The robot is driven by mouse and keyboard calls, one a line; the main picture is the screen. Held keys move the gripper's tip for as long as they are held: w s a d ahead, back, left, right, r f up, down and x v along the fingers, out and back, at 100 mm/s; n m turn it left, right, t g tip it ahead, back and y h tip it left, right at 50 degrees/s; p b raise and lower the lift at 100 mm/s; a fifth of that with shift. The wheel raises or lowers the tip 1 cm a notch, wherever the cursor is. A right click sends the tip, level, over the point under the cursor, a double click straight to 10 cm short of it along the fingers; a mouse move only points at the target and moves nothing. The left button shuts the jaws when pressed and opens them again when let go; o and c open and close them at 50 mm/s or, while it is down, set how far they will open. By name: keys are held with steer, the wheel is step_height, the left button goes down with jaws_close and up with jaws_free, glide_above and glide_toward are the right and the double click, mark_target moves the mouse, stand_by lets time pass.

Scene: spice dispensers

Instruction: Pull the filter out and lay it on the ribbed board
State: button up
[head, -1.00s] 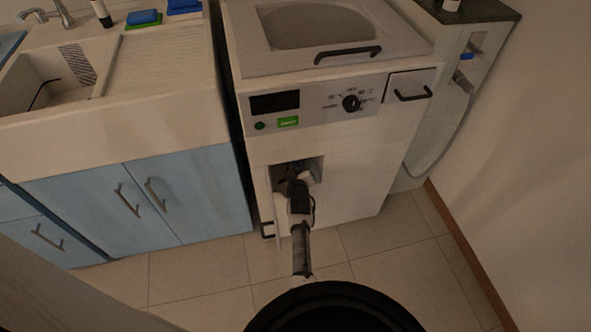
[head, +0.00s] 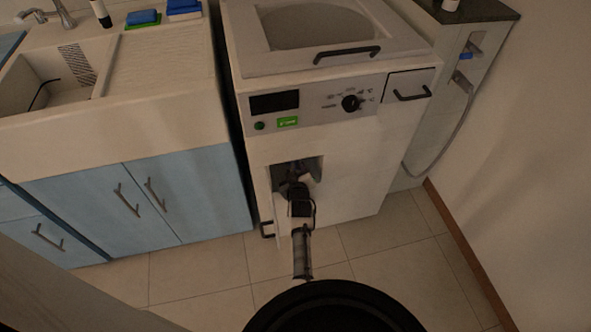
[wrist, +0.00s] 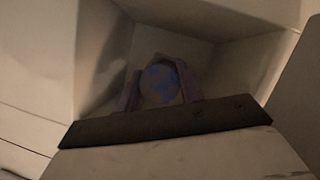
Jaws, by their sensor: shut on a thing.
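The filter (wrist: 158,82) shows in the wrist view as a round, pale face with blue patches, inside a recess. My gripper (wrist: 161,88) is shut on it, one finger on each side. In the head view my gripper (head: 294,178) is in the square opening low on the white washing machine's front (head: 345,175); my arm largely hides the filter there. I cannot tell how far the filter sits in its seat. The ribbed board (head: 165,72) is the grooved white drainer right of the sink, with its middle bare.
A sink (head: 50,75) with a tap is at the left. Sponges (head: 143,17) and a dark bottle (head: 101,14) stand behind the board. Blue cupboards (head: 140,200) are below. A hose (head: 462,115) hangs at the right wall.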

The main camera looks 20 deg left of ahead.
steer(key=shift+s+d, duration=0.65)
steer(key=shift+s, duration=0.3)
steer(key=shift+s+d, duration=0.15)
steer(key=shift+s, duration=0.15)
steer(key=shift+s+d, duration=0.4)
steer(key=shift+s, duration=0.2)
steer(key=shift+s+d, duration=0.4)
steer(key=shift+s, duration=0.2)
steer(key=shift+s+d, duration=0.4)
steer(key=shift+s, duration=0.2)
steer(key=shift+s+d, duration=0.55)
steer(key=shift+s, duration=0.25)
steer(key=shift+s+d, duration=0.55)
steer(key=shift+s, duration=0.2)
